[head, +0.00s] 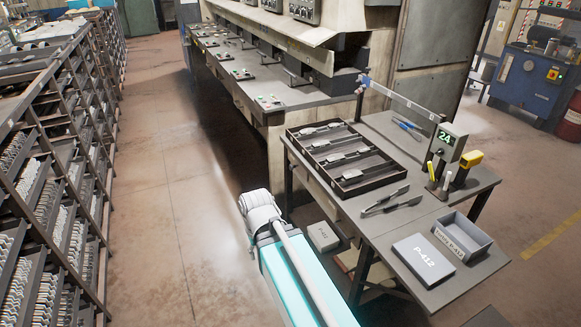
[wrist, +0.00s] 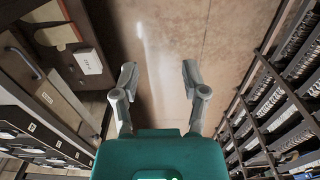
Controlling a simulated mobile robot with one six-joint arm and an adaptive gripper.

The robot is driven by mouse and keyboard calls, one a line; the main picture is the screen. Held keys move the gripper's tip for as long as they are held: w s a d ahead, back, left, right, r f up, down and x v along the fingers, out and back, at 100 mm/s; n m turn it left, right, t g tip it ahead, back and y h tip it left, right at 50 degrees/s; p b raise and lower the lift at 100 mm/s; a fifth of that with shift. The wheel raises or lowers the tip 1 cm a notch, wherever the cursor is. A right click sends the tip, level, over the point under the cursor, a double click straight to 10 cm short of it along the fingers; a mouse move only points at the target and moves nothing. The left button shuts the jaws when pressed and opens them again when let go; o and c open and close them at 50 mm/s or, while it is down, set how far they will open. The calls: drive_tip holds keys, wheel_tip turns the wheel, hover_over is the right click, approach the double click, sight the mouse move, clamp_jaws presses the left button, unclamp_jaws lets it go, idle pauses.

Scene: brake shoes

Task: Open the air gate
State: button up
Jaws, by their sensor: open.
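In the wrist view my gripper (wrist: 160,78) is open and empty. Its two grey fingers are spread apart over bare floor. In the head view my arm reaches in from the bottom, left of the workbench; the fingers cannot be made out there. No part is clearly recognisable as the air gate. A small blue fitting (head: 365,82) sits at the left end of the grey bar over the workbench (head: 377,222); I cannot tell whether it is the gate. My gripper is apart from it, lower and to the left.
Racks of brake shoes (head: 60,170) line the left side. A press machine (head: 300,95) stands behind the bench. The bench holds a parts tray (head: 345,187), tongs (head: 385,203), a display (head: 447,142) and a grey bin (head: 451,238). The aisle floor (head: 155,140) is free.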

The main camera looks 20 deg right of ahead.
drive_tip(key=shift+w+d, duration=0.1)
drive_tip(key=shift+d, duration=0.3)
drive_tip(key=o, duration=0.3)
drive_tip(key=shift+d, duration=0.1)
drive_tip(key=w+d+f+t+h+b, duration=0.1)
drive_tip(key=w+d+f+h+b, duration=0.2)
drive_tip(key=w+d+f+b, duration=0.4)
drive_tip(key=w+d+f+t+h+b, duration=0.1)
drive_tip(key=w+d+f+h+b, duration=0.15)
drive_tip(key=w+b, duration=0.55)
drive_tip(key=w+d+f+h+b, duration=0.3)
drive_tip(key=w+d+f+b, duration=0.15)
drive_tip(key=w, duration=0.55)
drive_tip(key=w+d+f+n+t+h+b, duration=0.1)
drive_tip(key=w+d+h+b, duration=0.1)
drive_tip(key=w+b, duration=0.4)
drive_tip(key=w+d+f+n+t+h+b, duration=0.2)
drive_tip(key=w+b, duration=0.4)
drive_tip(key=w, duration=0.5)
drive_tip(key=w+d+f+n+t+h+b, duration=0.1)
drive_tip(key=w+d+f+t+h+b, duration=0.1)
drive_tip(key=w+b, duration=0.4)
drive_tip(key=w+d+h, duration=0.1)
drive_tip(key=w+h, duration=0.1)
drive_tip(key=w, duration=0.1)
drive_tip(key=shift+d+f+n, duration=0.15)
drive_tip(key=shift+d+n, duration=0.15)
drive_tip(key=shift+w+d, duration=0.1)
drive_tip(key=shift+d, duration=0.05)
